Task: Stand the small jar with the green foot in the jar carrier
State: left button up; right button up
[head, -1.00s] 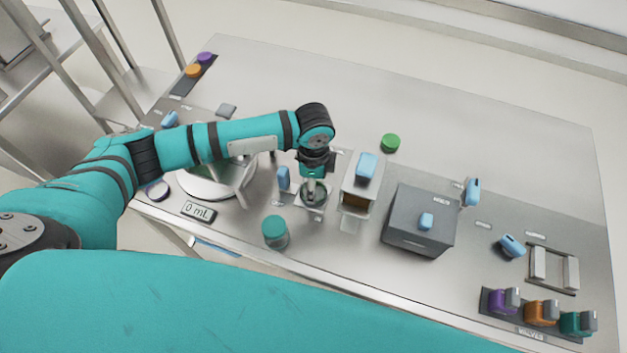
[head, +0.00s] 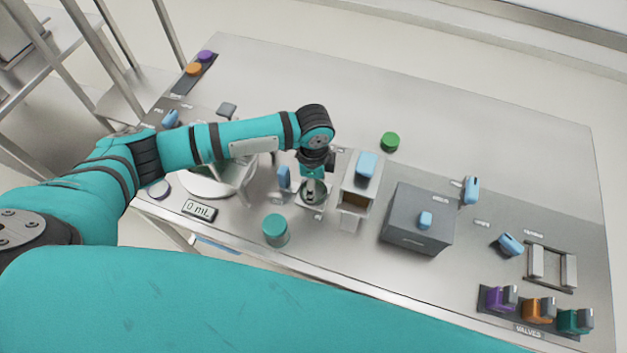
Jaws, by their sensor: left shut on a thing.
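My left gripper (head: 313,188) points down at a small round glassy thing (head: 314,200) on a light stand left of the middle of the table. It is shut on this thing, which the fingers and wrist partly hide. I cannot tell whether it is the small jar, and no green foot shows on it. A green disc (head: 390,142) lies alone behind the stand. I cannot tell whether it belongs to a jar. A metal frame with two upright plates (head: 552,268) stands at the far right. I cannot tell whether it is the jar carrier. My right gripper is out of view.
A tall light box (head: 357,190) and a grey box (head: 418,218) stand right of the gripper. A dish (head: 205,185) and a "0 mL" display (head: 199,210) lie left. The back right of the table is clear.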

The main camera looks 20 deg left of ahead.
pick_arm(q)
jog(key=o, duration=1.3)
jog(key=shift+c, duration=0.2)
jog(key=shift+o, duration=0.2)
jog(key=o, duration=0.4)
jog(key=shift+c, duration=0.2)
notch_tip(320, 180, up, 6)
jog(key=p, duration=0.6)
jog(key=shift+f, duration=0.1)
jog(key=shift+r, duration=1.1)
